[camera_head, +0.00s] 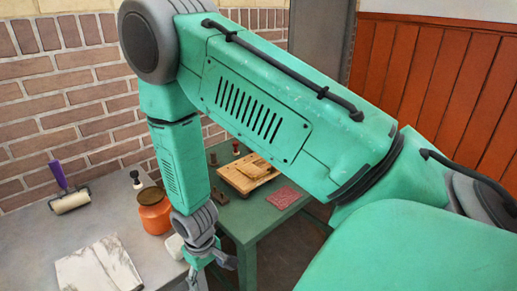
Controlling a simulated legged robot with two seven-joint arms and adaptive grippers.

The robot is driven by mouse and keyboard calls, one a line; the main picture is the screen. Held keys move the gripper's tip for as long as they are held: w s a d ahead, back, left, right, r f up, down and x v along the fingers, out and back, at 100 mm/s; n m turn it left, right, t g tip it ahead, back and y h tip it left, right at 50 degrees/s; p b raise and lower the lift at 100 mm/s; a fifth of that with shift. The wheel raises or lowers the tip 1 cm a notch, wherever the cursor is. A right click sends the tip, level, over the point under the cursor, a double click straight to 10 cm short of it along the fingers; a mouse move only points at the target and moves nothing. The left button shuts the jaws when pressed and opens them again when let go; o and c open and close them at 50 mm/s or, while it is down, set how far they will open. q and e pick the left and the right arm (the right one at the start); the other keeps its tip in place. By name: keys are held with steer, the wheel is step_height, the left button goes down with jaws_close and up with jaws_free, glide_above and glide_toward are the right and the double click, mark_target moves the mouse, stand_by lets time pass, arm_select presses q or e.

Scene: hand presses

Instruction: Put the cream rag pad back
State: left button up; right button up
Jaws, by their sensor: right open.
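A small cream-white pad (175,246), which looks like the cream rag pad, sits on the grey table at its right edge, partly hidden by my right gripper. My right gripper (210,272) hangs pointing down just right of the pad, with its fingers apart and nothing seen between them. I cannot tell whether a finger touches the pad. My left gripper is not in view.
The grey table (30,245) holds an orange jar (154,212), a small black-topped bottle (136,180), a purple-handled roller (70,200) and a white marbled slab (98,268). A green table (262,218) behind holds a wooden press (247,174) and a red patterned block (282,197).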

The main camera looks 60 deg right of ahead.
steer(key=s+a+f+n, duration=0.1)
steer(key=s+f, duration=0.1)
steer(key=s, duration=0.7)
steer(key=s+a+f, duration=0.1)
steer(key=s+f, duration=0.2)
steer(key=s, duration=0.6)
steer(key=shift+s+a+n, duration=0.15)
steer(key=shift+a+n, duration=0.05)
steer(key=shift+n, duration=0.2)
steer(key=shift+f, duration=0.2)
step_height(320, 180, down, 10)
steer(key=b, duration=0.9)
steer(key=shift+r+b, duration=0.25)
steer(key=shift+b, duration=0.05)
